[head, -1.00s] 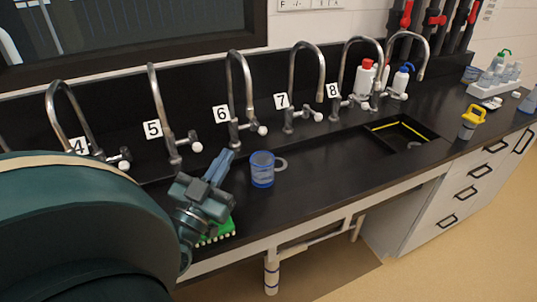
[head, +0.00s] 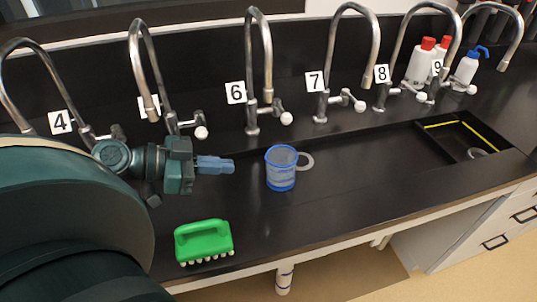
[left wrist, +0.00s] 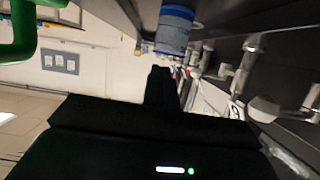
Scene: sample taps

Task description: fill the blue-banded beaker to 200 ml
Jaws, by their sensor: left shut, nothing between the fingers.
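In the left wrist view the beaker (left wrist: 174,30) shows beyond the shut fingers (left wrist: 160,72). Tap 7 (head: 345,60) stands to the right. My right gripper is not in view.
A green brush (head: 204,242) lies near the bench's front edge, below my left gripper. A sink (head: 455,140) with yellow edging is at the right. Red-capped bottles (head: 422,62) and a blue-topped wash bottle (head: 466,68) stand behind it. The bench right of the beaker is clear.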

